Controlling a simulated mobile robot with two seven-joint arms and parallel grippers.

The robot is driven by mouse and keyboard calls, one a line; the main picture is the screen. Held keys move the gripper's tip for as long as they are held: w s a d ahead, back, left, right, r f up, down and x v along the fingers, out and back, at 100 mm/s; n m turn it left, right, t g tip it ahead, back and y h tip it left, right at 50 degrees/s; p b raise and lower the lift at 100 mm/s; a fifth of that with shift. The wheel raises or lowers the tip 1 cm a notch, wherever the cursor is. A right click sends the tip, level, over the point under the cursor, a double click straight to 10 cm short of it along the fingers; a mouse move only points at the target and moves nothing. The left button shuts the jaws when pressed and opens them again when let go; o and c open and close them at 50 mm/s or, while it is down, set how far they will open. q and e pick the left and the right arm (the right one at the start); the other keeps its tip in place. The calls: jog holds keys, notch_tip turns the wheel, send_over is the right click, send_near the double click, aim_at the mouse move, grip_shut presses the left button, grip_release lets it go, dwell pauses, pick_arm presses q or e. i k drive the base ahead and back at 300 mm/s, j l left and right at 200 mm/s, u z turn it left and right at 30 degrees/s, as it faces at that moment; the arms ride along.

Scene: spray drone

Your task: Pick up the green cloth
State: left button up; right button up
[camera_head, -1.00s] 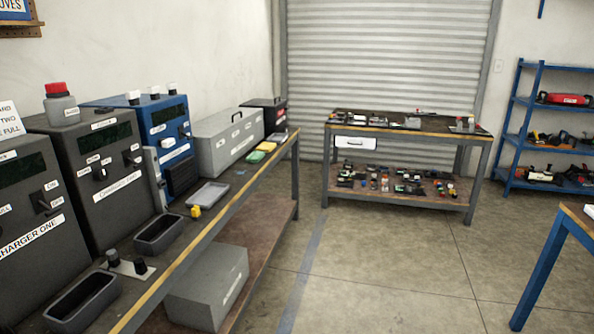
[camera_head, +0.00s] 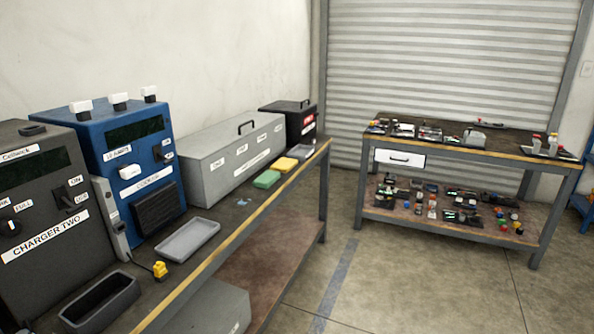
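A green cloth (camera_head: 267,179) lies flat on the long bench (camera_head: 227,239) along the left wall, close to its front edge. It is in front of the long grey case. A yellow cloth (camera_head: 286,164) lies just beyond it, and a grey item (camera_head: 303,152) lies beyond that. Neither of my grippers shows in the head view, so I cannot see whether they are open or shut.
A grey tray (camera_head: 188,240), a yellow connector (camera_head: 160,270) and a dark bin (camera_head: 100,302) sit on the nearer bench. Chargers and the grey case (camera_head: 228,152) line its back. A second table (camera_head: 474,147) stands at right; floor between is clear.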

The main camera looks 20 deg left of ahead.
aim_at(266, 180)
jog(key=i+u, duration=0.1)
jog(key=i, duration=0.6)
jog(key=i+l, duration=0.15)
jog(key=i, duration=0.55)
jog(key=i+l+u, duration=0.1)
jog(key=i+u, duration=0.4)
jog(key=i+l+u, duration=0.3)
jog(key=i+u, duration=0.2)
